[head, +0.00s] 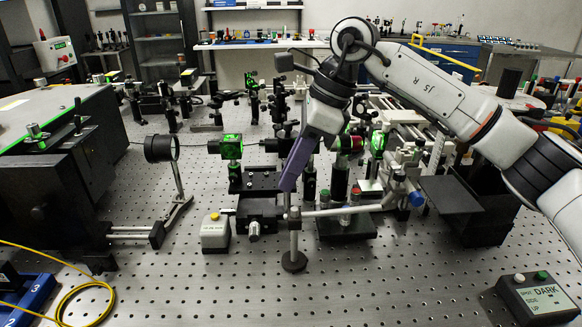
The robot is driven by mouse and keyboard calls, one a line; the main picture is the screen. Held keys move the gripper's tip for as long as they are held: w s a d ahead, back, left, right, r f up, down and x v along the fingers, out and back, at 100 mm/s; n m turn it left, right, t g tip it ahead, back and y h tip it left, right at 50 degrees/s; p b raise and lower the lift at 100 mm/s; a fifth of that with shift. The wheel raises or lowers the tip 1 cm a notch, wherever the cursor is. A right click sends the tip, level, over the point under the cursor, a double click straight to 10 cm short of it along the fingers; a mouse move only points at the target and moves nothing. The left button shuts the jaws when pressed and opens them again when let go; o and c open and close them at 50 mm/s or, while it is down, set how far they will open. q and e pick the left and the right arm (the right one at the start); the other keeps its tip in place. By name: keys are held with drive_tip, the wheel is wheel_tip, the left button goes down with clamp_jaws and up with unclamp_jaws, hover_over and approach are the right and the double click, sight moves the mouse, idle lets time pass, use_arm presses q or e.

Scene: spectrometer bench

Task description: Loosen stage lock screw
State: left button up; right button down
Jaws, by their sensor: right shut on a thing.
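The black translation stage (259,212) sits on the perforated bench, with a silver micrometer knob (254,230) on its front. My right gripper (286,188) reaches down from the upper right, its purple fingers at the stage's right edge. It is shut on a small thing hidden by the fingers. I cannot make out the lock screw; it may be behind the fingertips. My left gripper is not in view.
A thin post on a round base (294,263) stands just right of the stage, with a pale rod (340,209) running rightward. A grey box with a yellow button (215,233) stands left. A lens (161,148) stands farther left. The front bench is mostly clear, with a display box (538,297) at right.

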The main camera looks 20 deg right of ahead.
idle(0.3)
drive_tip(key=c, duration=1.7)
unclamp_jaws()
drive_tip(key=shift+c, duration=0.2)
drive_tip(key=v, duration=1)
drive_tip(key=shift+r, duration=0.2)
